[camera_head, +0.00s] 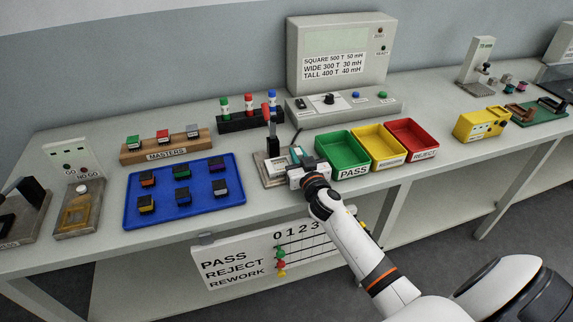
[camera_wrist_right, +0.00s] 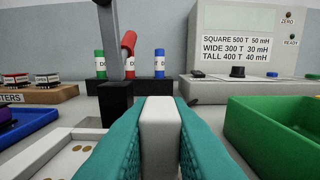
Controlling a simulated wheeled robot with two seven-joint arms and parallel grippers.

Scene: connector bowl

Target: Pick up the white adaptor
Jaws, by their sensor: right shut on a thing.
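My right gripper (camera_head: 301,160) reaches over the test fixture (camera_head: 266,178) on the bench. In the right wrist view its teal fingers (camera_wrist_right: 160,140) are closed on the two sides of the white adaptor (camera_wrist_right: 160,128), a plain upright white block. The adaptor stands in front of the fixture's dark post, right of the white tray part that holds small brass contacts. Whether its underside touches the fixture is hidden. In the head view the gripper mostly hides the adaptor. My left gripper is in neither view.
Green (camera_head: 343,154), yellow (camera_head: 378,146) and red (camera_head: 412,139) bins stand close right of the gripper. A blue tray (camera_head: 131,209) with several components lies left. The fixture's red-tipped lever (camera_head: 269,125) rises beside the gripper. The meter (camera_head: 345,104) stands behind.

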